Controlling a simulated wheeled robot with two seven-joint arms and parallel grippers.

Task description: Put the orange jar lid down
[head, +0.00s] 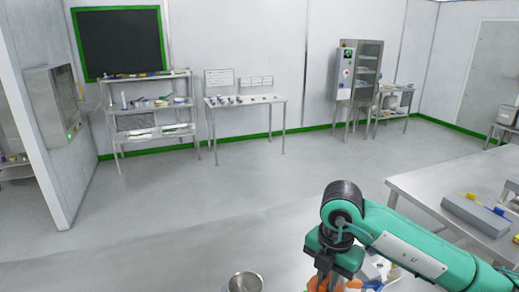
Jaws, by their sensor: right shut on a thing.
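My right arm comes in from the lower right. Its gripper (332,271) points down at the bottom edge of the head view and is shut on the orange jar lid (319,284). Only parts of the orange lid show, on both sides of the gripper. The fingertips and the lid's lower part are hidden or cut off by the frame, so I cannot tell whether the lid touches anything below. My left gripper is out of view.
A round steel vessel (245,283) stands left of my right gripper at the bottom edge. Small white and blue items (378,268) lie right of it, partly behind my arm. A steel table (420,184) stands at right, with a grey box (478,213) on it. Open floor lies beyond.

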